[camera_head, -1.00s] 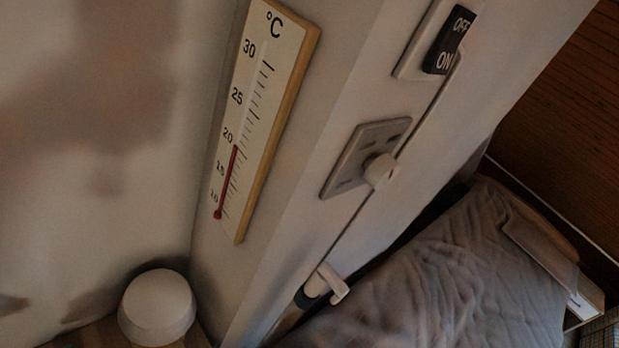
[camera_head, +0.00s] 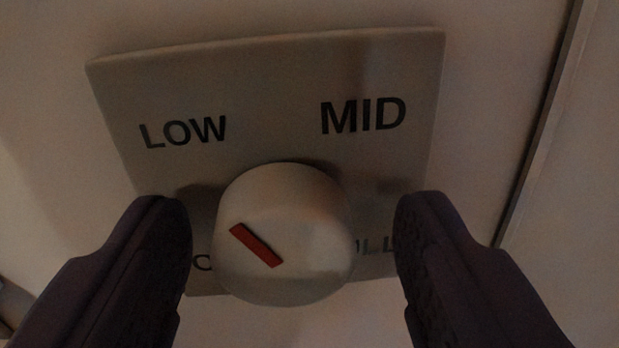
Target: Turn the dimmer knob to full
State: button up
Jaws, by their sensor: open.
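The dimmer knob (camera_head: 300,215) is a round off-white knob with a red pointer mark (camera_head: 256,245) on its face. The mark slants from upper left to lower right, left of the knob's middle. The knob sits on a pale plate (camera_head: 270,90) marked LOW at upper left and MID at upper right. Two lower labels are mostly hidden by the knob and fingers; the right one ends in L. My gripper (camera_head: 295,240) is open, with one dark finger on each side of the knob and a gap on both sides.
The plate is on a pale wall (camera_head: 490,60). A dark vertical groove or edge (camera_head: 545,120) runs down the wall to the right of the plate.

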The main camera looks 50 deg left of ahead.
jog(key=shift+a, duration=0.2)
jog(key=c, duration=1.1)
jog(key=shift+o, duration=0.2)
